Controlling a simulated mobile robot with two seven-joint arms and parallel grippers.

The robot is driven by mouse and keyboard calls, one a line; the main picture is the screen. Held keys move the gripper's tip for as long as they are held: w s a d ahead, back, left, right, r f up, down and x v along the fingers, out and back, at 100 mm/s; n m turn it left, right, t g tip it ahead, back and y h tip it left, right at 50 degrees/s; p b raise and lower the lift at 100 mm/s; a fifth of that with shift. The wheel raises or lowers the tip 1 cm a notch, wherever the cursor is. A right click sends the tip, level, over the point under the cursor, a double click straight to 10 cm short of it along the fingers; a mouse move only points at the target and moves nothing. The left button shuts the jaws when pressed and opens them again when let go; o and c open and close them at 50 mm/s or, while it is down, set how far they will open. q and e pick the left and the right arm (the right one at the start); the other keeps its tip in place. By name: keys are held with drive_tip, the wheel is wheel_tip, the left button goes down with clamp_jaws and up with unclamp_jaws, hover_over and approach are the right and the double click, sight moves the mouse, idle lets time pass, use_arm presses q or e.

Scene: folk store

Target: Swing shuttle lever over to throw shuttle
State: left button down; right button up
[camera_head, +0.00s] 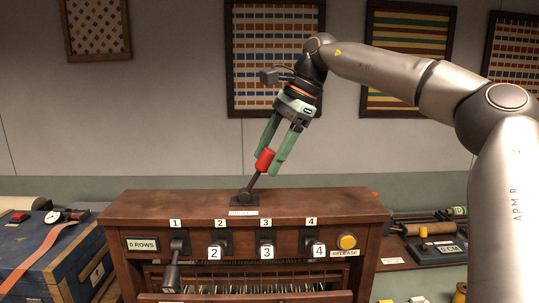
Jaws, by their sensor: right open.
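The shuttle lever (254,184) stands on top of the wooden loom cabinet (330,206), with a dark shaft tilted to the right and a red handle (265,160) at its upper end. A small label sits at its base, too small to read. My right gripper (270,158) reaches down from the upper right. Its two green fingers are open and lie on either side of the red handle. I cannot tell whether they touch it. My left gripper is not in view.
The cabinet front has levers numbered 1 to 4, lever 1 (175,262) hanging lower, a "0 ROWS" display (142,244) and a yellow release button (347,241). A blue chest (58,262) stands left. A "0 CM" device (436,251) lies right. Framed textiles hang behind.

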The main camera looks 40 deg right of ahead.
drive_tip(key=shift+f, duration=0.15)
drive_tip(key=shift+c, duration=0.2)
clamp_jaws()
idle(0.3)
drive_tip(key=shift+a, duration=0.1)
idle(0.8)
